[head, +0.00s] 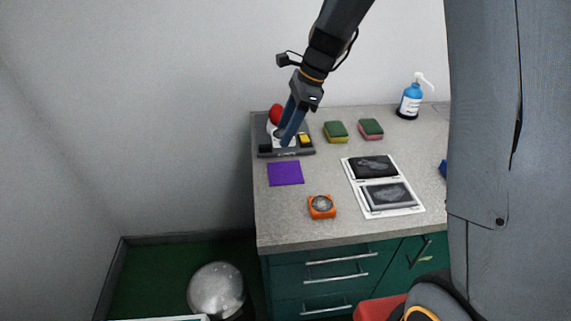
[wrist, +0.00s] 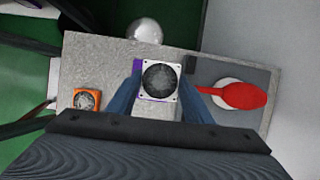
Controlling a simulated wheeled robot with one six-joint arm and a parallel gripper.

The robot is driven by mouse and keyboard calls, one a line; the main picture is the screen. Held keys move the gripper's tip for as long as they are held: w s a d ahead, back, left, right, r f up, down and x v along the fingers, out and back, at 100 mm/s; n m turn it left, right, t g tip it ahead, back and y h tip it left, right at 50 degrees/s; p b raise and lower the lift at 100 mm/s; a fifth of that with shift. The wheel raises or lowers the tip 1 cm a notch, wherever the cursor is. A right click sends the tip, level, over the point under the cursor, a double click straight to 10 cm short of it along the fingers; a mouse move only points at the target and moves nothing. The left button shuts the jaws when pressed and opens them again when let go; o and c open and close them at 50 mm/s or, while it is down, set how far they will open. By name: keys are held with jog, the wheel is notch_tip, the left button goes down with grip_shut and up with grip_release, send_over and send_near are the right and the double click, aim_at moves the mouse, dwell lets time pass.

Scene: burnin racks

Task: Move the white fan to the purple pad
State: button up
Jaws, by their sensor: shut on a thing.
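The white fan (wrist: 144,91), a square white frame with a dark round grille, is between the blue fingers of my gripper (wrist: 160,82) in the wrist view. The gripper is shut on it. In the head view my gripper (head: 284,135) is over the grey tray, behind the purple pad, and largely hides the fan. The purple pad (head: 286,173) lies flat on the counter in front of the tray, with nothing seen resting on it. In the wrist view a strip of the purple pad (wrist: 137,65) shows beside the fan, which covers most of it.
The grey tray (head: 265,154) holds a red object (head: 276,113) and a yellow block (head: 304,138). An orange fan (head: 321,212) sits in front of the pad.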

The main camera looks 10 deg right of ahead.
jog(key=f, duration=0.1)
jog(key=s+f+p, duration=0.1)
jog(key=f, duration=0.3)
jog(key=shift+s+d+f+p, duration=0.2)
jog(key=shift+s+p, duration=0.1)
jog(key=shift+s, duration=0.1)
jog(key=shift+f+p, duration=0.6)
jog(key=shift+f, duration=1.75)
jog(key=shift+f, duration=0.15)
jog(key=o, duration=1)
jog(key=shift+o, duration=0.2)
